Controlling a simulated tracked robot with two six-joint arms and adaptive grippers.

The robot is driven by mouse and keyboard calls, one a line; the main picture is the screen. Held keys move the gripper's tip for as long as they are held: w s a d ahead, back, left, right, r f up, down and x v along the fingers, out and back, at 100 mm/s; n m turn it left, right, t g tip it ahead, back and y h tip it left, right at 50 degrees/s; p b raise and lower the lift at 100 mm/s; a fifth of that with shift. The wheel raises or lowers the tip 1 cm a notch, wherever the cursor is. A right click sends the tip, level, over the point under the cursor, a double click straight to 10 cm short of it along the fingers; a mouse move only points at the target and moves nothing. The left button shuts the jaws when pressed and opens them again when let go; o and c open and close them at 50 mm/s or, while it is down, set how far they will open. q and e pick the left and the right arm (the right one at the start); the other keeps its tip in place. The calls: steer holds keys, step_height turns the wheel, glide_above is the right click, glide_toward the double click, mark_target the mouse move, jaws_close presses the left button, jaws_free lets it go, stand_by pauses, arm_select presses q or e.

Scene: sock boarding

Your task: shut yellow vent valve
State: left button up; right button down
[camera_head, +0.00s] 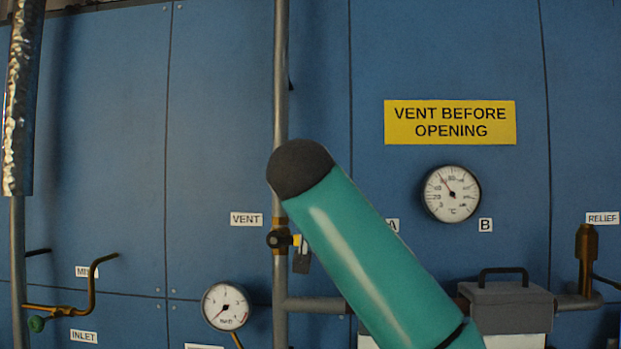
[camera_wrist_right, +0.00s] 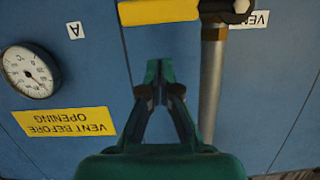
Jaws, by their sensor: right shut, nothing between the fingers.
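The vent valve (camera_head: 279,239) sits on the vertical grey pipe beside the VENT label in the head view. My teal right arm covers most of its handle there. In the right wrist view, which is upside down, the yellow handle (camera_wrist_right: 158,11) lies across the top edge, square to the pipe. My right gripper (camera_wrist_right: 158,68) is shut and empty. Its tips point toward the handle, and a gap of blue panel shows between them. I cannot judge the depth between them. My left gripper is in neither view.
The vent pipe (camera_wrist_right: 211,85) runs close beside my right gripper. A temperature gauge (camera_head: 451,194) and a yellow warning sign (camera_head: 450,122) are on the blue panel. A pressure gauge (camera_head: 225,306), a bent brass pipe (camera_head: 92,285) and a handled grey box (camera_head: 505,302) stand lower.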

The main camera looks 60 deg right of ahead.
arm_select(q)
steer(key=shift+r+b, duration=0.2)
steer(key=shift+b, duration=0.3)
arm_select(e)
steer(key=v, duration=1)
steer(key=shift+r, duration=0.3)
